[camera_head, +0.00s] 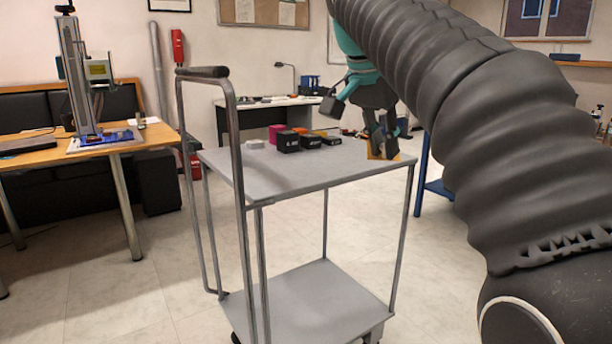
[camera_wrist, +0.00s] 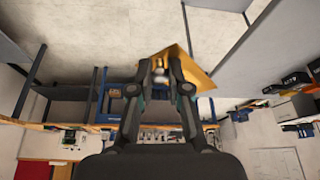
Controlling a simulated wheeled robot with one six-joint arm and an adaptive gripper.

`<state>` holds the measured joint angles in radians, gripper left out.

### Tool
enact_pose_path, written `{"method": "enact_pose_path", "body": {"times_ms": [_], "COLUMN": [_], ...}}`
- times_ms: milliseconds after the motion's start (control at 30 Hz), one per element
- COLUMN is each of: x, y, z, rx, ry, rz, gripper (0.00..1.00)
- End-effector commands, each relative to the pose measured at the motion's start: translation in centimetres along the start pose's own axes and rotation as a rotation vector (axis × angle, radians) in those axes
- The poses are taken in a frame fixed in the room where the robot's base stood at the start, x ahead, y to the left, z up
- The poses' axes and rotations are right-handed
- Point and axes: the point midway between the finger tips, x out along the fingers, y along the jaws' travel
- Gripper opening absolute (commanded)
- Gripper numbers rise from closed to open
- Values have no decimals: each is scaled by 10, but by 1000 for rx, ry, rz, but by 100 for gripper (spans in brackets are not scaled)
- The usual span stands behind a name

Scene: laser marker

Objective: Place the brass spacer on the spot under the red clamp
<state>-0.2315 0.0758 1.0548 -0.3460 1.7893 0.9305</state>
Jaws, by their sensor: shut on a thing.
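The brass spacer (camera_wrist: 199,77) is a gold-coloured, angular piece at my fingertips in the wrist view. In the head view, its orange-gold surface (camera_head: 376,154) shows behind the fingers, at the right rear corner of the grey cart. My gripper (camera_wrist: 160,75) is shut on the spacer. It also shows at the cart's right rear in the head view (camera_head: 382,150). I cannot tell whether the spacer touches the cart top. The laser marker (camera_head: 84,85) stands on the wooden desk at left, with a blue bed (camera_head: 100,138) below its head. I cannot make out a red clamp there.
The cart top (camera_head: 290,183) holds several dark blocks (camera_head: 289,142), a magenta block (camera_head: 276,132) and a white piece (camera_head: 256,144). Its tall handle (camera_head: 236,130) rises at the left, between the cart top and the wooden desk (camera_head: 60,153). Open floor lies left of the cart.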

Motion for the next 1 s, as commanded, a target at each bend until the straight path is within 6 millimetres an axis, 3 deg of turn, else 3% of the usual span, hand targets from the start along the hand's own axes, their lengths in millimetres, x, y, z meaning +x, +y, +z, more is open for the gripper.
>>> {"method": "enact_pose_path", "body": {"times_ms": [500,633,767,1000], "x": [56,90,136,237], "y": [-2,-4,-6,-11], "z": [15,25,37,65], "rx": [-75,-121,-182,-321], "ry": [-2,-5,-6,-9], "rz": [-27,-44,-67,-124], "gripper": [0,0,0,0]}}
